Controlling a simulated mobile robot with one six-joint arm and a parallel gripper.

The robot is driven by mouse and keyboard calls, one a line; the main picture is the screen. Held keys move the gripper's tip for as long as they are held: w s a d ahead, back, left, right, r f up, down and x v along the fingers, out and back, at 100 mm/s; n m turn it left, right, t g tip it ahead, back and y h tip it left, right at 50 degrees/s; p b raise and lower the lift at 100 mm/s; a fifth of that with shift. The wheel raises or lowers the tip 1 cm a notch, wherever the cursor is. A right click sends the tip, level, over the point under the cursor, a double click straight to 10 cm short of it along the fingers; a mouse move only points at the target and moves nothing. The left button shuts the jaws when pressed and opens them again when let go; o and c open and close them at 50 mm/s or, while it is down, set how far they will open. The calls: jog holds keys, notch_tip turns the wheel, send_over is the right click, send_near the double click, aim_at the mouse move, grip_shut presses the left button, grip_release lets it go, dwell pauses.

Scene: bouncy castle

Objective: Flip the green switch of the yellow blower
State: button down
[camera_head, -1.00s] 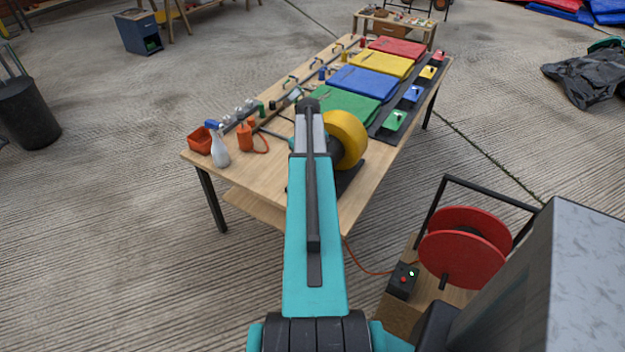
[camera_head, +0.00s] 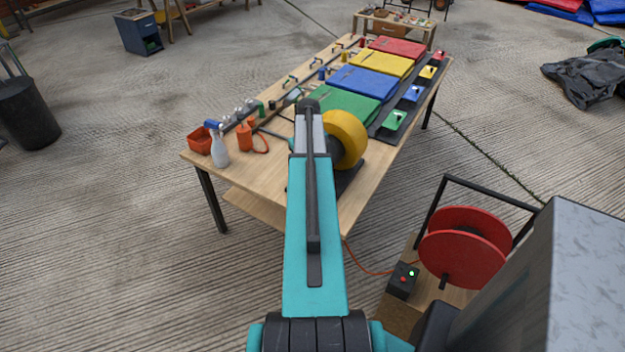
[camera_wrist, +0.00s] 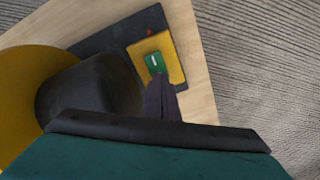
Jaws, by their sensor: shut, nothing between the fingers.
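The yellow blower (camera_head: 345,137) stands on the near end of the wooden table, partly hidden behind my arm in the head view. In the wrist view its yellow round housing (camera_wrist: 22,95) is at the left. The green switch (camera_wrist: 155,62) sits on a yellow plate (camera_wrist: 174,64) on the dark base, with a white mark on its face. My gripper (camera_wrist: 158,80) is shut and empty. Its fingertips are at the lower edge of the switch in the picture; I cannot tell whether they touch it. In the head view my arm hides the gripper and the switch.
On the wooden table (camera_head: 270,172) are a spray bottle (camera_head: 219,148), an orange container (camera_head: 245,137), a red-orange bin (camera_head: 200,140) and several folded coloured sheets, the green one (camera_head: 345,105) nearest. A red reel (camera_head: 465,247) stands at the lower right.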

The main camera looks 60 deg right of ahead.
jog(key=shift+f, duration=0.65)
dwell(0.7)
jog(key=shift+r, duration=0.1)
jog(key=shift+r+p, duration=1.9)
jog(key=shift+r, duration=1.55)
